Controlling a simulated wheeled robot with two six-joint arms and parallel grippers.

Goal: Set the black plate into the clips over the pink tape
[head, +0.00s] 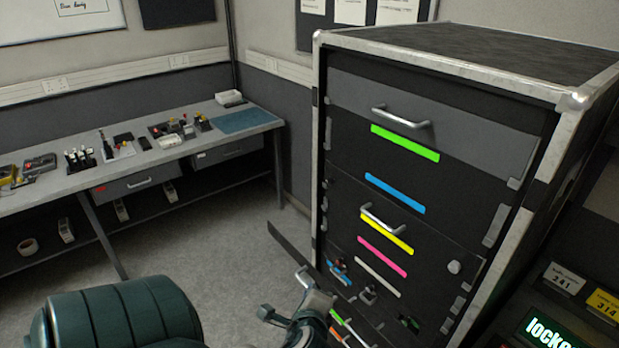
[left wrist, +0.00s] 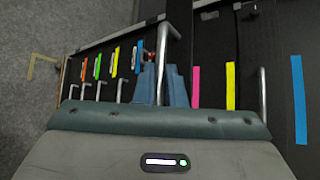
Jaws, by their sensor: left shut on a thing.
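The black plate (head: 289,246) shows in the head view as a thin dark strip, nearly edge-on and tilted, in front of the rack's lower left side. My left gripper (head: 318,301) is at its lower right end. In the left wrist view, my left gripper's fingers (left wrist: 160,88) are shut around a silver bar handle (left wrist: 166,42). The pink tape (head: 382,257) is on the rack front, below the yellow tape (head: 387,235); it also shows in the left wrist view (left wrist: 196,87), right of the fingers. Grey clips (head: 495,225) line the rack's right side. My right gripper is not in view.
The rack also bears green tape (head: 405,143), blue tape (head: 395,193), white tape (head: 377,278) and handles (head: 401,119) that stick out. A workbench (head: 235,123) stands at the left. Open floor (head: 215,235) lies between bench and rack. Numbered boxes (head: 565,278) are at the right.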

